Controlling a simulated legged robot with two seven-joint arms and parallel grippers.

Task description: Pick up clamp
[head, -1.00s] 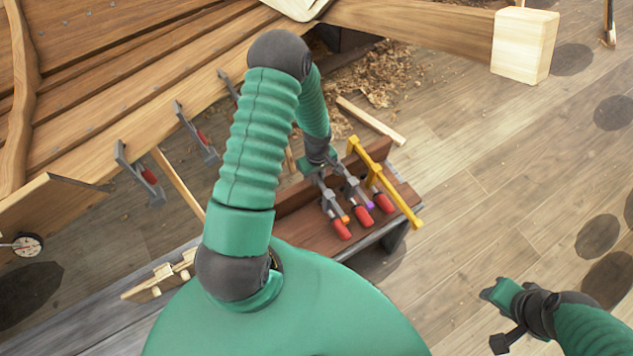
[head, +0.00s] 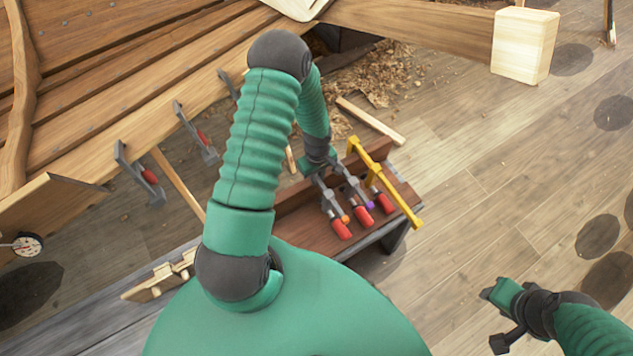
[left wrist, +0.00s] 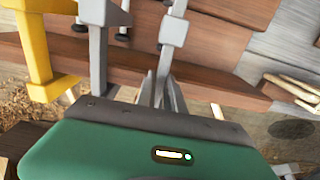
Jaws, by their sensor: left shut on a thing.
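Several grey clamps with red handles lie side by side on a brown wooden bench (head: 295,226). The leftmost clamp (head: 329,203) has an orange collar. Another clamp (head: 353,189) with a purple collar lies to its right. A yellow clamp (head: 379,178) lies across the bench's right end. My left gripper (head: 316,172) is at the far end of the leftmost clamp. In the left wrist view, its fingers (left wrist: 163,92) are shut around a grey clamp bar (left wrist: 171,35), partly hidden by the gripper body. My right gripper (head: 492,292) is at the lower right, away from the bench; its fingers are unclear.
The planked hull (head: 120,75) fills the upper left, with more clamps (head: 140,175) on its lower edge. A squared timber beam (head: 420,30) crosses the top. Wood shavings (head: 375,78) and a loose strip (head: 370,120) lie behind the bench. Floor to the right is mostly clear.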

